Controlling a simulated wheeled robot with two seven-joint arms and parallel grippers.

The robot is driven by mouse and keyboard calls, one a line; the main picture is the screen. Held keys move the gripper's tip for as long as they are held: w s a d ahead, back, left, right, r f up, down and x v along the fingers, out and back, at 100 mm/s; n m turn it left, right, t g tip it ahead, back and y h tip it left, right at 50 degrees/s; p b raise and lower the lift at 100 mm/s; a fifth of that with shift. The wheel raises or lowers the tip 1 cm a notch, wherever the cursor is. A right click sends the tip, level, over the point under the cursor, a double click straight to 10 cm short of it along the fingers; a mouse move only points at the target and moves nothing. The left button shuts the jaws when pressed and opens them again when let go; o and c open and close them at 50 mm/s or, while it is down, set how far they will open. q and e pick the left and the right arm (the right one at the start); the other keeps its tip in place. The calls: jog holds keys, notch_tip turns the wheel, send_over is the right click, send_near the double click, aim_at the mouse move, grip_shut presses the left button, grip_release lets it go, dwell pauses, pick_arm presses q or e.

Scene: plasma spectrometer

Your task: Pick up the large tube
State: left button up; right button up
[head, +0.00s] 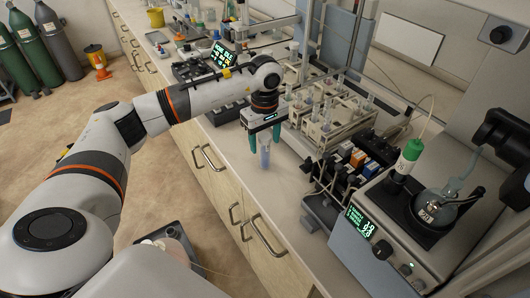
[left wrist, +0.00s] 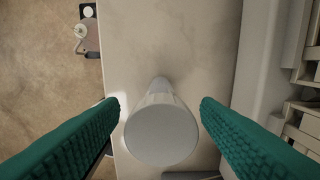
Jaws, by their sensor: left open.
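The large tube (head: 265,158) stands upright near the front edge of the bench, clear with a bluish lower part. My left gripper (head: 265,143) is above it, pointing down, with its green fingers open on either side of the tube. In the left wrist view the tube's round pale top (left wrist: 161,135) lies between the two green fingers (left wrist: 160,112), with a gap on each side. The fingers do not touch it. My right gripper is not in view.
A rack of tubes (head: 335,120) stands right of the tube. Dark blocks with bottles (head: 350,160) and a spectrometer unit (head: 375,240) are to the front right. The bench's front edge and drawer handles (head: 212,157) are on the left. Bare counter (head: 285,180) surrounds the tube.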

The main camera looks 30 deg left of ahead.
pick_arm(q)
jog(key=shift+w+f, duration=0.1)
jog(key=shift+f, duration=0.85)
grip_shut()
jog(key=shift+r, duration=0.1)
